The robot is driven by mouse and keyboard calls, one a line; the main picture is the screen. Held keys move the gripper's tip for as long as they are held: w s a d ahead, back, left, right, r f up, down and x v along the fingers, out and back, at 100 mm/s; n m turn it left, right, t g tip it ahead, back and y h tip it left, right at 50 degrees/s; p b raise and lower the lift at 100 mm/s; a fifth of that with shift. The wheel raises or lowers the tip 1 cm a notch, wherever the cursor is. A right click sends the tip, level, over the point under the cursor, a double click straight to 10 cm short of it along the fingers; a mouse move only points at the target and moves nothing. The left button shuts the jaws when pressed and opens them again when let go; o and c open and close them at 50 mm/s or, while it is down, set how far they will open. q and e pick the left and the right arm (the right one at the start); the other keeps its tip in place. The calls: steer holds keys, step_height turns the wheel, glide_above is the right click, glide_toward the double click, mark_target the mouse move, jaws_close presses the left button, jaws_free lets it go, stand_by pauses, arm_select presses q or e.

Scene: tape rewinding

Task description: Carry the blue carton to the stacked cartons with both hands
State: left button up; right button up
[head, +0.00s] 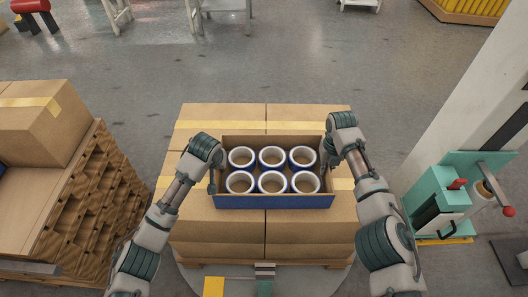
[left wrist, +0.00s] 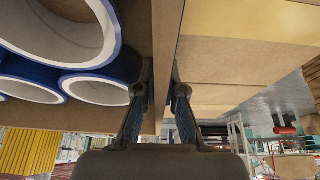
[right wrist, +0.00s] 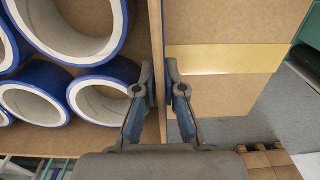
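The blue carton (head: 275,202) is an open box with a blue front and brown inside walls, holding several white rolls with blue rims (head: 272,157). It is over the middle of the stacked brown cartons (head: 222,232); I cannot tell if it touches them. My left gripper (head: 214,178) has its fingers on both sides of the carton's left wall, which also shows in the left wrist view (left wrist: 164,75). My right gripper (head: 325,165) is closed on the right wall, clear in the right wrist view (right wrist: 157,75). Its fingertips in the head view are partly hidden.
A teal machine (head: 440,205) with a red-knobbed lever stands at the right by a pale column (head: 465,100). Open grey floor lies behind the stack.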

arm_select(q)
steer(key=o, duration=0.3)
steer(key=shift+d+r, duration=0.1)
arm_select(e)
steer(key=o, duration=0.3)
steer(key=shift+r, duration=0.15)
arm_select(q)
steer(key=shift+d+r, duration=0.1)
steer(key=shift+d, duration=0.5)
arm_select(e)
steer(key=shift+d, duration=0.7)
arm_select(q)
steer(key=shift+s+a+r, duration=0.1)
steer(key=shift+a+r, duration=0.15)
steer(key=shift+r, duration=0.05)
arm_select(e)
steer(key=shift+a, duration=0.3)
steer(key=shift+s+d, duration=0.1)
steer(key=shift+d, duration=0.1)
arm_select(q)
steer(key=v, duration=1.1)
steer(key=shift+d, duration=0.3)
arm_select(e)
steer(key=shift+a, duration=0.15)
arm_select(q)
steer(key=shift+a, duration=0.1)
